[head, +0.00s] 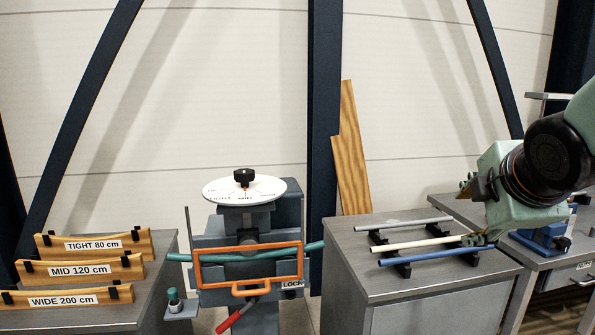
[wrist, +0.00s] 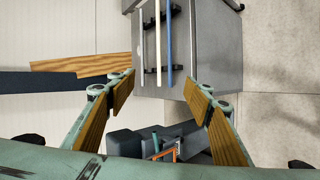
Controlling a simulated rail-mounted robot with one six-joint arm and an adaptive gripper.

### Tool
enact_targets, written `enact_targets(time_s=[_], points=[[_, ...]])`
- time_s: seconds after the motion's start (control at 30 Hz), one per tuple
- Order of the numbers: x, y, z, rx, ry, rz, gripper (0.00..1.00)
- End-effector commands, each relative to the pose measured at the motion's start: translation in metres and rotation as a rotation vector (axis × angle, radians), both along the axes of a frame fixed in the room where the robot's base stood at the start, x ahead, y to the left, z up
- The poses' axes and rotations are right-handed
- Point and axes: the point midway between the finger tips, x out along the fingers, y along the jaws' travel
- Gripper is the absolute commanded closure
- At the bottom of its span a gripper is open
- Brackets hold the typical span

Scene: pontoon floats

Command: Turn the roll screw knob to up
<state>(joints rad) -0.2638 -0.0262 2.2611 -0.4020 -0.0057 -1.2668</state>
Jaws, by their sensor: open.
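The roll screw knob appears to be the black knob (head: 244,175) on top of a white round dial (head: 220,190) on the grey bending machine (head: 288,215). A small orange mark shows on the knob's near side; the dial's lettering is too small to read. My gripper (head: 471,213) is at the right in the head view, above the right-hand bench and well apart from the knob. In the wrist view my gripper (wrist: 159,90) has its wood-faced fingers spread with nothing between them. The machine (wrist: 125,143) shows partly there, low between the fingers; the knob cannot be made out.
An orange guard frame (head: 247,246) and a teal tube (head: 180,257) cross the machine's front. Grey, white and blue rods (head: 428,253) lie on black rests on the right bench (head: 360,285). Wooden formers (head: 85,269) stand on the left bench. A dark post (head: 325,120) rises behind.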

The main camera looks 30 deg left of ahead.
Motion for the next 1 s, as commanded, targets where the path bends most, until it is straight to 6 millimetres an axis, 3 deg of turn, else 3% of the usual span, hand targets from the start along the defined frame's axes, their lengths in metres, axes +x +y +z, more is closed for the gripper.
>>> enact_targets(time_s=[0.2, 0.5, 0.77, 1.0], points=[[0.037, 0.058, 0.000, -0.124, -0.107, 0.213, 0.53], [0.071, 0.147, -0.005, -0.287, -0.292, 0.508, 0.53], [0.067, 0.250, -0.001, -0.440, -0.584, 0.816, 0.53], [0.040, 0.341, 0.002, -0.556, -0.890, 1.052, 0.53]])
